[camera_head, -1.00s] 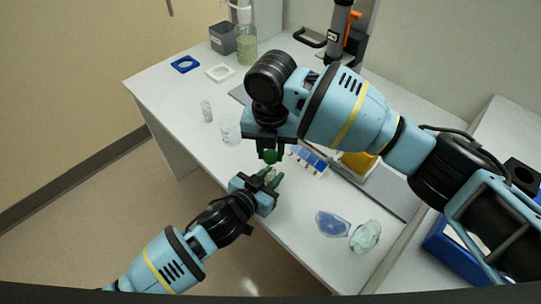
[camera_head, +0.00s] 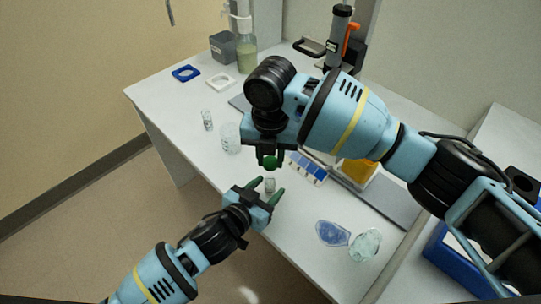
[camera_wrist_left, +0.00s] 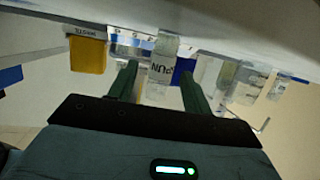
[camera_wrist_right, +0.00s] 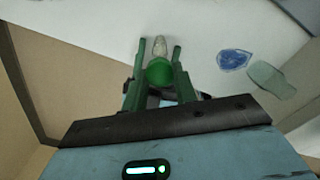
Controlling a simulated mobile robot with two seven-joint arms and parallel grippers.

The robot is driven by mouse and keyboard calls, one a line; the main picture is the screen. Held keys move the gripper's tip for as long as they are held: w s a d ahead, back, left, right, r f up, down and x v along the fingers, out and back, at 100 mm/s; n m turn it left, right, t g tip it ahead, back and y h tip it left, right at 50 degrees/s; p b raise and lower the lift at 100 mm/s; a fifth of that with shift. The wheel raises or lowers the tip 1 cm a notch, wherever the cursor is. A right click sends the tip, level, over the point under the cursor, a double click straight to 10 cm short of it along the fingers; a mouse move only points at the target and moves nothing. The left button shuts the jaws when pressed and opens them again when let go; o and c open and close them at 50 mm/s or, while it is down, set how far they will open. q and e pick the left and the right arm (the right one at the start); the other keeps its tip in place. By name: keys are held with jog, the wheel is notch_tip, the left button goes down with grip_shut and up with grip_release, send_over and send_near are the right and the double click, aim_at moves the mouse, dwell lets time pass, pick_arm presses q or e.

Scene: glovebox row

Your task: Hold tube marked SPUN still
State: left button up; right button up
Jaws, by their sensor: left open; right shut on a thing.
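The tube marked SPUN (camera_wrist_left: 162,68) is clear with a white label; its lettering appears inverted in the left wrist view. It stands on the bench in the head view (camera_head: 269,185), between the spread fingers of my left gripper (camera_head: 268,188). My left gripper is open; I see gaps between both fingers and the tube. My right gripper (camera_head: 270,167) is above it, shut on a round green cap (camera_head: 270,162). In the right wrist view the cap (camera_wrist_right: 159,72) partly hides the clear tube (camera_wrist_right: 159,47). I cannot tell whether cap and tube touch.
A clear beaker (camera_head: 230,138) and a small vial (camera_head: 207,120) stand left of the grippers. A blue-and-white rack (camera_head: 308,167) and a yellow container (camera_head: 357,168) are to the right. A blue dish (camera_head: 332,233) and a pale crumpled item (camera_head: 365,245) lie near the front.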

jog(key=shift+r, duration=0.45)
pick_arm(q)
jog(key=v, duration=1)
jog(key=shift+r, duration=0.1)
